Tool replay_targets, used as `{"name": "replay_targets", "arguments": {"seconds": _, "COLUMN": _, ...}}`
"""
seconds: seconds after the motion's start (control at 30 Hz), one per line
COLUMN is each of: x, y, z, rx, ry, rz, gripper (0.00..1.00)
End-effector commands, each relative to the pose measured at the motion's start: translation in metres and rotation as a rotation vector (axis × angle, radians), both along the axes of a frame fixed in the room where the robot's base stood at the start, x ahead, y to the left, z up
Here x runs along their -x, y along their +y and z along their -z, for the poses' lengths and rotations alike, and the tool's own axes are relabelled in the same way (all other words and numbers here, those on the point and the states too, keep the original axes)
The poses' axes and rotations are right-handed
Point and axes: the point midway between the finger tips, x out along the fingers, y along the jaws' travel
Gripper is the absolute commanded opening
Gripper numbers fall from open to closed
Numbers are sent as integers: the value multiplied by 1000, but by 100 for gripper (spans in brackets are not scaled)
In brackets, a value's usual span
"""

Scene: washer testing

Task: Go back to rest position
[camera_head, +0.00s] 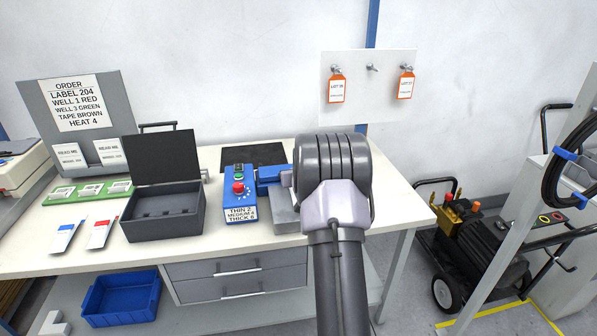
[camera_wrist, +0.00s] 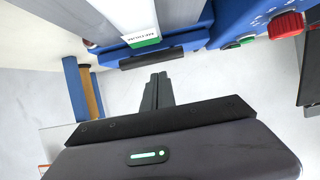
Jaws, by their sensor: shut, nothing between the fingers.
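My arm rises in the middle of the head view and hides my gripper there. In the wrist view my gripper (camera_wrist: 158,92) shows its two dark fingers together, with nothing between them. A blue machine stands close beyond the fingertips, with a dark bar (camera_wrist: 153,59) and a pouch with a green strip marked MEDIUM (camera_wrist: 146,43) on it. The fingers look apart from it. The machine's blue control box (camera_head: 240,187) shows in the head view, left of my arm, with a red knob.
An open dark case (camera_head: 162,226), a green rack (camera_head: 90,191) and two pouches lie on the white table (camera_head: 60,258). An order board (camera_head: 77,105) stands behind. Two orange tags hang on a wall panel (camera_head: 368,58). A wheeled machine (camera_head: 480,255) stands at right.

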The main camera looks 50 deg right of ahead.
Motion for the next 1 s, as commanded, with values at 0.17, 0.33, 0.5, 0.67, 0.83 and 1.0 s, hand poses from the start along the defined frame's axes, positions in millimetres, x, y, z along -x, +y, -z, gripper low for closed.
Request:
{"name": "replay_targets", "arguments": {"seconds": 0.17, "x": 31, "y": 24, "z": 21, "rx": 3, "ry": -2, "rz": -2, "gripper": 0}}
{"name": "replay_targets", "arguments": {"seconds": 0.33, "x": 45, "y": 34, "z": 32, "rx": 7, "ry": -6, "rz": -1, "gripper": 0}}
{"name": "replay_targets", "arguments": {"seconds": 0.5, "x": 45, "y": 38, "z": 30, "rx": 6, "ry": -7, "rz": -3, "gripper": 0}}
{"name": "replay_targets", "arguments": {"seconds": 0.67, "x": 32, "y": 111, "z": -39, "rx": -66, "ry": 36, "rz": -37, "gripper": 0}}
{"name": "replay_targets", "arguments": {"seconds": 0.83, "x": 72, "y": 270, "z": -120, "rx": -238, "ry": 151, "rz": -126, "gripper": 0}}
{"name": "replay_targets", "arguments": {"seconds": 1.0, "x": 174, "y": 414, "z": -149, "rx": -418, "ry": 285, "rz": -257, "gripper": 0}}
